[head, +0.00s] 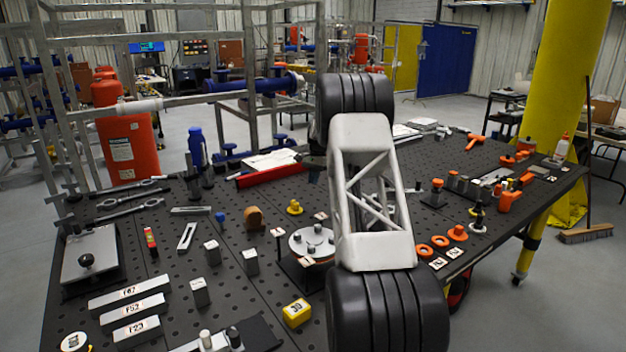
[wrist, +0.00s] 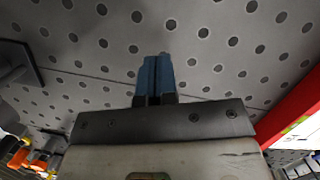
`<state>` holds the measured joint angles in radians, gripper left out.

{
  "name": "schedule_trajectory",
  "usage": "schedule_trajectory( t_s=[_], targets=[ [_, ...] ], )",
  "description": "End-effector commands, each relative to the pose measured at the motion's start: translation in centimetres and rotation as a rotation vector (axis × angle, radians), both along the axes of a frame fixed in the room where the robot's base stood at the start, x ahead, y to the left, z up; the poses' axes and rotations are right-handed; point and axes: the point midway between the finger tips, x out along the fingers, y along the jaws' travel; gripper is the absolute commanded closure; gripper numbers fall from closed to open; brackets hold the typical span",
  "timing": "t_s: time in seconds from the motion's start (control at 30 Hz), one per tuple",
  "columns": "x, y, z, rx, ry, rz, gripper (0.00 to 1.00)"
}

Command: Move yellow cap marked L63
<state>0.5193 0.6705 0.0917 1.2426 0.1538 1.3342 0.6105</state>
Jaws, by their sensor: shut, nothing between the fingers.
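A small yellow cap with a knob on top (head: 295,207) stands on the black perforated table in the head view, left of my arm. No marking on it can be read. A yellow block (head: 297,313) with a white label that seems to read 30 sits nearer the front. I cannot read L63 on either one. My gripper (wrist: 155,60) shows in the wrist view with its blue fingers shut together and empty, over bare perforated tabletop. In the head view my arm hides the fingers. No yellow cap is clear in the wrist view.
A red bar (head: 270,176) lies behind the cap; a red object (wrist: 295,110) is right of my gripper in the wrist view. A round plate with dark knobs (head: 312,242) and a brown rounded block (head: 253,217) flank the cap. Labelled grey bars (head: 130,308) lie front left.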

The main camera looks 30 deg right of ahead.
Motion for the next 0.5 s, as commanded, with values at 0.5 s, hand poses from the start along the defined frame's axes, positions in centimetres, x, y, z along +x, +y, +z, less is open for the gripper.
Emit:
schedule_trajectory(
  t_s=[0.5],
  targets=[
    [-0.7,1.7,-7.4,0.001,0.002,-0.001,1.00]
  ],
)
